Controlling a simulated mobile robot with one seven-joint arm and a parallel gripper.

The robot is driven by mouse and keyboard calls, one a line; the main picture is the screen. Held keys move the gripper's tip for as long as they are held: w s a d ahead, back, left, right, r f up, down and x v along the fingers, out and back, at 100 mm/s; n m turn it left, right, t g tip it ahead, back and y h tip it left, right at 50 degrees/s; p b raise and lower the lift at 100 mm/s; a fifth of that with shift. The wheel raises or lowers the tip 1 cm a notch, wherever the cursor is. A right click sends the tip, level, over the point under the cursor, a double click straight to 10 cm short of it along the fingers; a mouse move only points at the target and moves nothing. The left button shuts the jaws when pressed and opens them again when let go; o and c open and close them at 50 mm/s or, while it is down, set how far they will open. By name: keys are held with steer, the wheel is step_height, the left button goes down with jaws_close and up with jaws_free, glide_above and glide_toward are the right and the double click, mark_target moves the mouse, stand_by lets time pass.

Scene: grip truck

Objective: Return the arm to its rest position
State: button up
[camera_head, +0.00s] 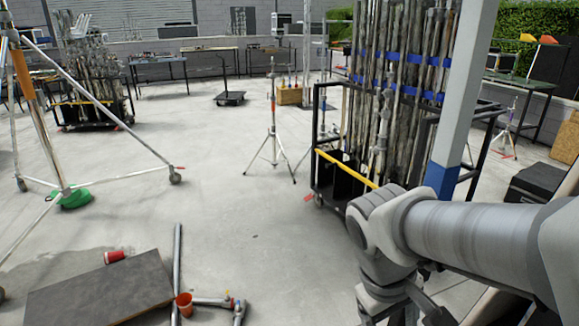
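My arm (470,232) reaches in from the right edge, light grey. It bends at a rounded joint (375,222) right of centre, and the section past the joint points down to the bottom edge. The fingers of my gripper do not show clearly; the end of the arm runs out of the picture at the bottom. I cannot see whether it holds anything.
A black cart (335,180) loaded with upright poles stands just behind my arm. A blue-and-white post (462,100) is close by. A dark board (100,292), red cup (184,304) and pipes (177,265) lie front left. The middle floor is clear around a stand (273,130).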

step_height(320, 180, up, 16)
steer(key=s+a+m+t+y+p, duration=0.1)
steer(key=m+t+p, duration=0.3)
steer(key=p, duration=0.5)
steer(key=shift+s+a+r+t+y, duration=0.3)
steer(key=shift+t+y, duration=0.3)
steer(key=shift+y, duration=0.3)
steer(key=shift+s+d+f, duration=0.1)
steer(key=shift+s+f, duration=0.05)
